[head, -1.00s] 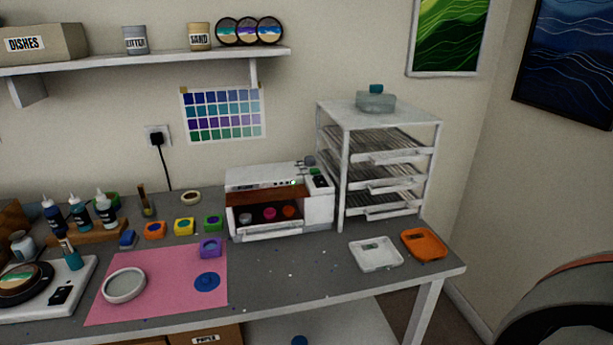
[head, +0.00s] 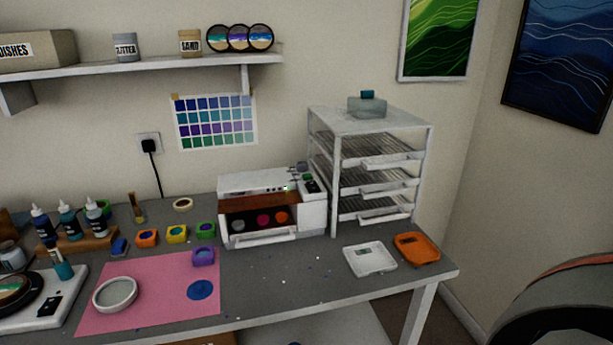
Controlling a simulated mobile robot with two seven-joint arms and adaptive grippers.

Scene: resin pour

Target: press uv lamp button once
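The white box-shaped UV lamp (head: 245,183) stands at the back of the grey table, left of the rack. Its front is open, with several small coloured round pieces (head: 264,219) inside. A small green light (head: 286,188) shows on its upper front edge, near a row of small dark marks. A dark panel (head: 311,187) sits at the right of its top. Which part is the button is too small to tell. Neither of my grippers is in the head view.
A white rack (head: 372,121) with pull-out shelves stands close to the lamp's right. A pink mat (head: 145,311) lies at left front. The tabletop before the lamp is mostly clear.

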